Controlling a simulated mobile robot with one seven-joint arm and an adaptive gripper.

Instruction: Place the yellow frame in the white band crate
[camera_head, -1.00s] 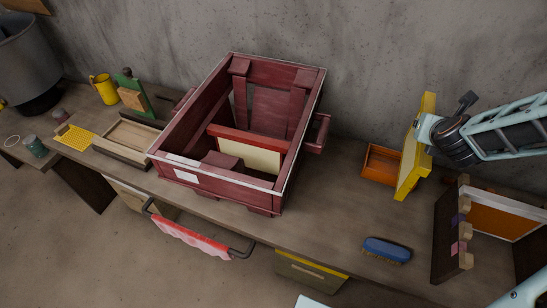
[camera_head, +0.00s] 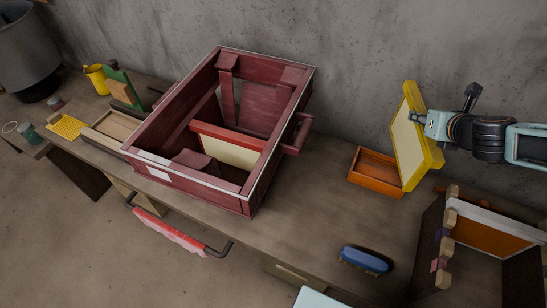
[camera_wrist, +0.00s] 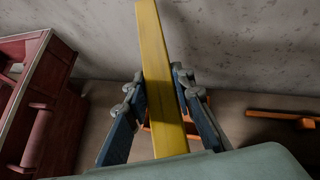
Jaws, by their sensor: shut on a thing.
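The yellow frame (camera_head: 405,135) has a pale panel and stands upright in the air at the right of the head view. My gripper (camera_head: 420,119) is shut on its right-hand side. In the wrist view the frame (camera_wrist: 163,85) shows edge-on as a yellow bar between the fingers of my gripper (camera_wrist: 157,90). The white band crate (camera_head: 192,183) is a dark red box with a white strip around its rim, left of the frame and well apart from it. Its wall also shows at the left of the wrist view (camera_wrist: 28,85). A red-edged frame with a cream panel (camera_head: 228,146) stands inside the crate.
An orange tray (camera_head: 376,187) sits on the table (camera_head: 310,205) just below the yellow frame. A blue brush (camera_head: 365,261) lies near the front edge. A dark rack holding an orange panel (camera_head: 488,232) stands at the right. Bare table lies between crate and tray.

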